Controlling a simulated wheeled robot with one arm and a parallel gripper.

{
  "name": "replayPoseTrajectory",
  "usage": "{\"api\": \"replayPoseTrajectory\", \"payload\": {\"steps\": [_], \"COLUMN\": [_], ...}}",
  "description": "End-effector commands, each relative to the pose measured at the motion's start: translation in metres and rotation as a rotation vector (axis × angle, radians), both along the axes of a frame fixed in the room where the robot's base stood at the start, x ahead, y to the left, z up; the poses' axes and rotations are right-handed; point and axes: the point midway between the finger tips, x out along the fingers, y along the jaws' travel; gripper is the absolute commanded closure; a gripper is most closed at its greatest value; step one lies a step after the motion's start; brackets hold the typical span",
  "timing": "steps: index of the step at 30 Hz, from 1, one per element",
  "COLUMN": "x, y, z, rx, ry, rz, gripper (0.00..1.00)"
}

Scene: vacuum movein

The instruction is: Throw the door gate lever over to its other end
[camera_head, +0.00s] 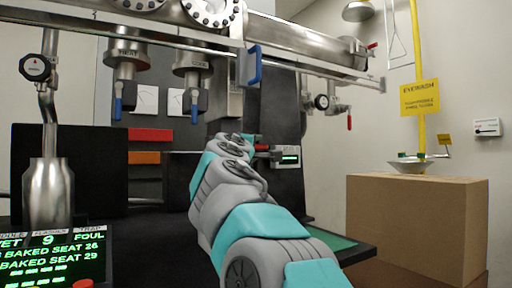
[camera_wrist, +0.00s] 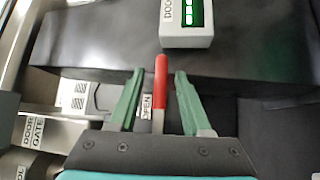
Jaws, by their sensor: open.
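The door gate lever (camera_wrist: 160,88) has a red grip and stands between the two green fingers of my gripper (camera_wrist: 159,73) in the wrist view. My gripper is open, with a gap visible on each side of the lever. A label ending in "PEN" (camera_wrist: 146,107) lies just left of the lever, partly hidden. A "DOOR GATE" plate (camera_wrist: 33,131) is at the lower left. In the head view my arm reaches forward and hides most of the gripper. A small red piece (camera_head: 262,147) shows beside its end.
A grey box with a green display (camera_wrist: 188,38) labelled "DOOR" sits beyond the lever; a display box (camera_head: 289,156) also shows in the head view. A steel pipe with blue-handled valves (camera_head: 195,105) runs overhead. A cardboard box (camera_head: 415,225) stands at right.

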Motion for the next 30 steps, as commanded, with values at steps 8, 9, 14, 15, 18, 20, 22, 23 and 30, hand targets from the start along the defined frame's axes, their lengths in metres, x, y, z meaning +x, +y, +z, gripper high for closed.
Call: {"api": "replayPoseTrajectory", "payload": {"steps": [8,9,14,15,18,20,22,23,30], "x": [0.0,0.0,0.0,0.0,0.0,0.0,0.0,0.0,0.0], "y": [0.0004,0.0004,0.0004,0.0005,0.0004,0.0005,0.0005,0.0005,0.0005], "z": [-0.0007,-0.0007,-0.0008,-0.0008,-0.0009,-0.001,-0.001,-0.001,-0.001], "rx": [-0.001,0.0,0.0,-0.001,-0.001,-0.001,-0.001,-0.001,-0.001], "ry": [0.001,0.001,0.001,0.001,0.001,0.001,0.001,0.001,0.001], "rz": [0.0,0.0,0.0,0.0,0.0,0.0,0.0,0.0,0.0], "gripper": [0.65,0.7,0.88,0.92,1.0,1.0,1.0,1.0,1.0]}}
